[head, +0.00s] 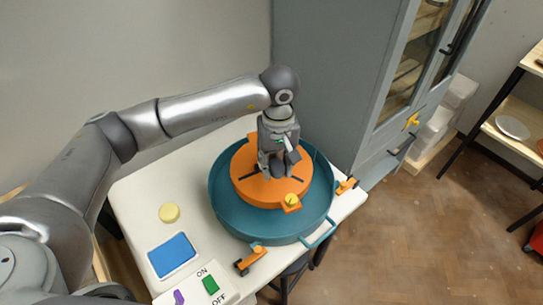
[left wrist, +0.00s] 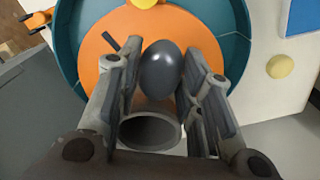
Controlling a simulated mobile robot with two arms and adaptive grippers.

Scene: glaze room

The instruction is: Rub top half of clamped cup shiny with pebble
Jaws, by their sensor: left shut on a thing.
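My left gripper (head: 277,172) points down over the orange wheel head (head: 258,193). In the left wrist view my left gripper (left wrist: 160,70) is shut on a smooth dark grey pebble (left wrist: 162,68); the pebble also shows in the head view (head: 277,167). A grey-brown cup (left wrist: 152,143) stands with its open mouth toward the wrist camera, between the fingers and beside the pebble. I cannot tell whether pebble and cup touch. In the head view the gripper mostly hides the cup. An orange clamp with a yellow knob (head: 292,200) sits at the wheel's front edge. My right gripper is not in view.
A teal basin (head: 225,213) surrounds the wheel on a white table (head: 135,198). A yellow disc (head: 169,213), a blue pad (head: 171,255) and an ON/OFF switch panel (head: 225,297) lie at the left and front. A grey cabinet (head: 325,80) stands close behind.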

